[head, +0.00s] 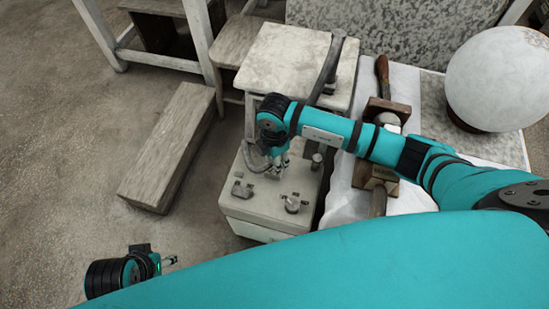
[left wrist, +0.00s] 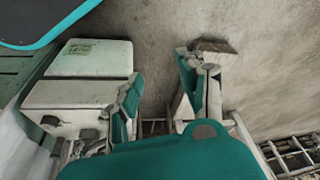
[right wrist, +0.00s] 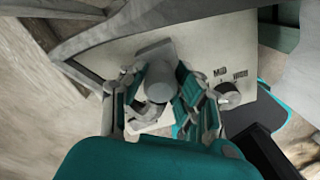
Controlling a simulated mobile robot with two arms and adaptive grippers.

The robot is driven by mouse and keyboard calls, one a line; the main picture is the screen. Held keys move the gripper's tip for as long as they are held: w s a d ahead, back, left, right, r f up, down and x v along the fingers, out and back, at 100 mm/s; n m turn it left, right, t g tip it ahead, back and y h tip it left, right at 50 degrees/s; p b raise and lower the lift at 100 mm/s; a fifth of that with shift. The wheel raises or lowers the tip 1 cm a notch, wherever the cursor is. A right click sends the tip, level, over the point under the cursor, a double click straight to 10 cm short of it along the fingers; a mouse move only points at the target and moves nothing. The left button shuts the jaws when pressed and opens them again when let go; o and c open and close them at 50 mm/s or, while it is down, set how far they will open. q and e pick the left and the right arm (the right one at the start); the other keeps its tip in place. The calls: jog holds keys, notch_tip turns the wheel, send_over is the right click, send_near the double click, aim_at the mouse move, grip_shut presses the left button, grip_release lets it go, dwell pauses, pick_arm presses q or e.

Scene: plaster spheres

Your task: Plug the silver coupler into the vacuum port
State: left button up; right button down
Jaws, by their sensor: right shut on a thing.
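My right gripper (head: 278,168) hangs over the pale box-shaped unit (head: 262,215). In the right wrist view its fingers (right wrist: 160,105) are shut on the silver coupler (right wrist: 158,82), a round grey fitting. A grey hose (head: 250,157) loops beside the gripper. The unit's top carries a metal fitting at left (head: 241,189), a round knob (head: 292,203) and an upright post (head: 317,161). I cannot tell which is the vacuum port, or whether the coupler touches it. My left gripper (head: 170,261) is low at left, open and empty; its fingers stand apart in the left wrist view (left wrist: 160,95).
A long wooden block (head: 170,150) lies on the floor left of the unit. A pale stool (head: 285,60) stands behind it. At right are clamped wooden tools (head: 380,110) on white cloth and a large plaster sphere (head: 497,80).

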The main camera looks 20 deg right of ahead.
pick_arm(q)
jog(key=shift+s+r, duration=0.3)
jog(key=shift+r, duration=0.05)
pick_arm(e)
jog(key=shift+f, duration=0.3)
jog(key=shift+f+b, duration=0.25)
jog(key=shift+b, duration=0.05)
jog(key=c, duration=0.9)
grip_release()
pick_arm(q)
jog(key=shift+r, duration=0.75)
pick_arm(e)
jog(key=shift+r, duration=0.1)
